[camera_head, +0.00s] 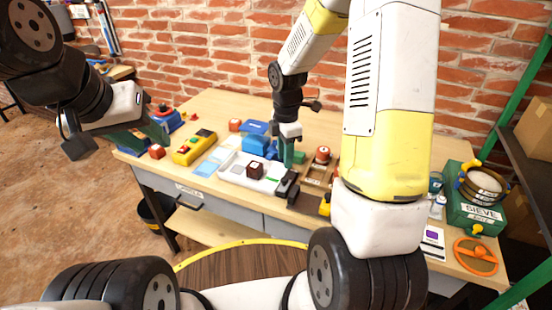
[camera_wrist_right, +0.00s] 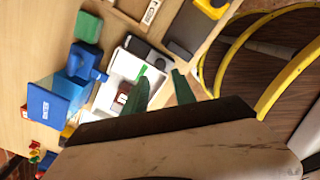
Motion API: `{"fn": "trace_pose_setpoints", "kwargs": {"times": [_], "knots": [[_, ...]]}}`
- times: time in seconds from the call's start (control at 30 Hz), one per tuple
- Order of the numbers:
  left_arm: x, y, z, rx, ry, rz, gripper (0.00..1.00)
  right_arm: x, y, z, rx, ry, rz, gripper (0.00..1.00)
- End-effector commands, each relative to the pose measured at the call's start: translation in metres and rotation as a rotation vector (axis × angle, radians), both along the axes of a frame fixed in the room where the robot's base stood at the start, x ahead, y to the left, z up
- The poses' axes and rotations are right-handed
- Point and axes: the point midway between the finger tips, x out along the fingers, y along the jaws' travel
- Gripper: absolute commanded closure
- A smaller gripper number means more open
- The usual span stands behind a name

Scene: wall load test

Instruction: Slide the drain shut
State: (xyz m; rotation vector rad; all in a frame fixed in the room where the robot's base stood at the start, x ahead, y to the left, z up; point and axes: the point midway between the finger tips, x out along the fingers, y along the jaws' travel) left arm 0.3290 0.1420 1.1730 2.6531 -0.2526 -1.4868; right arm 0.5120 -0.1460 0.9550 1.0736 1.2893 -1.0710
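A white tray (camera_head: 235,172) stands mid-table, with a dark red cube (camera_head: 254,170) and a green strip on it. In the right wrist view the tray (camera_wrist_right: 118,66), cube (camera_wrist_right: 123,94) and green strip (camera_wrist_right: 143,70) show beside a dark block (camera_wrist_right: 146,50). I cannot tell which part is the drain. My right gripper (camera_head: 286,158) is above the tray area; its green fingers (camera_wrist_right: 163,90) are apart with nothing visible between them. My left gripper (camera_head: 141,137) is at the table's left end, fingers apart and empty.
A blue container (camera_head: 257,143) stands behind the tray. A wooden tray (camera_head: 316,177) and green SIEVE box (camera_head: 474,211) are to the right. A brick wall is behind.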

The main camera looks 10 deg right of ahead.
Motion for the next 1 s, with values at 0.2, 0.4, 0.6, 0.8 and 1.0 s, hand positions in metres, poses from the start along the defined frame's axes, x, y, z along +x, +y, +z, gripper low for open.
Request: {"fn": "trace_pose_setpoints", "kwargs": {"times": [0.2, 0.4, 0.6, 0.8, 1.0], "knots": [[0.000, 0.000, 0.000, 0.000, 0.000, 0.000, 0.64, -0.001, 0.000, -0.027, -0.001, 0.007, 0.011, 0.68], [0.000, 0.000, 0.000, 0.000, 0.000, 0.000, 0.64, -0.001, 0.000, -0.059, -0.001, 0.007, 0.009, 0.68], [0.000, 0.000, 0.000, 0.000, 0.000, 0.000, 0.64, 0.000, 0.000, -0.076, -0.001, 0.004, 0.008, 0.68], [0.000, 0.000, 0.000, 0.000, 0.000, 0.000, 0.64, 0.000, 0.000, -0.079, 0.000, 0.002, 0.008, 0.68], [0.000, 0.000, 0.000, 0.000, 0.000, 0.000, 0.64, 0.000, 0.000, -0.079, 0.000, 0.002, 0.007, 0.88]]}}
